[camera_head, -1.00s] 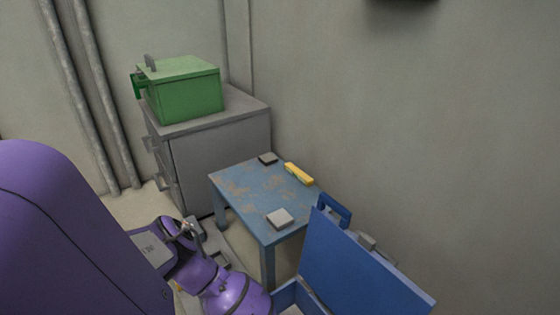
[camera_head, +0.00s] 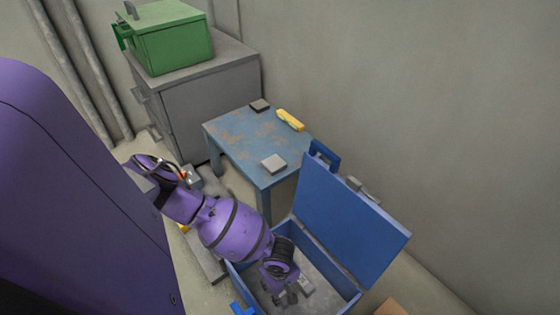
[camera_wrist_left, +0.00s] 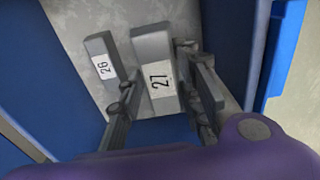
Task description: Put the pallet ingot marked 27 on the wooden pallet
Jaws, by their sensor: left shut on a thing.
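The ingot marked 27 (camera_wrist_left: 153,50) is a grey bar with a white label, seen in the left wrist view between my left gripper's fingers. My left gripper (camera_head: 287,296) is inside the open blue chest (camera_head: 233,275) in the head view, shut on this ingot; its fingers also show in the left wrist view (camera_wrist_left: 160,103). The ingot marked 26 (camera_wrist_left: 101,52) lies just left of it on the chest floor. A brown, wood-coloured corner (camera_head: 391,308) shows at the bottom edge of the head view; I cannot tell whether it is the pallet. My right gripper is out of view.
The chest's raised blue lid (camera_head: 345,225) stands on its right side. Behind is a worn blue table (camera_head: 235,150) with a grey block (camera_head: 273,163), a dark block (camera_head: 260,105) and a yellow object (camera_head: 290,119). A green box (camera_head: 172,40) sits on a grey cabinet (camera_head: 207,105).

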